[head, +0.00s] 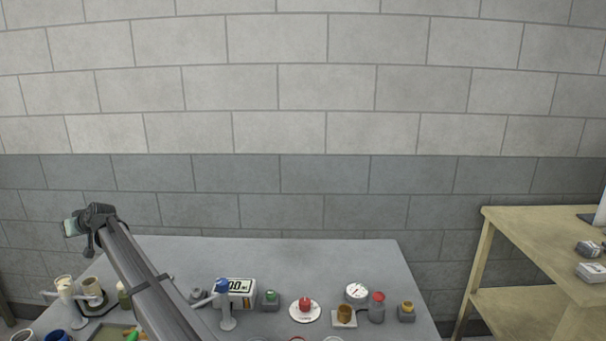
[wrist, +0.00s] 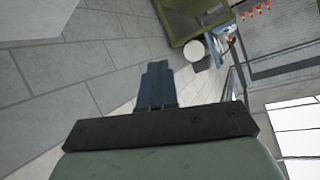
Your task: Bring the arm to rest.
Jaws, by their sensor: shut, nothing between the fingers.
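My gripper (wrist: 157,68) shows in the wrist view with its dark fingers together and nothing between them. In the head view my arm reaches up from the bottom edge, leaning left. Its end is raised above the back left of the grey table (head: 290,257), in front of the block wall. The fingers are too small to make out there. The gripper touches nothing that I can see.
A wooden shelf (head: 540,240) stands right. The table's back strip is clear.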

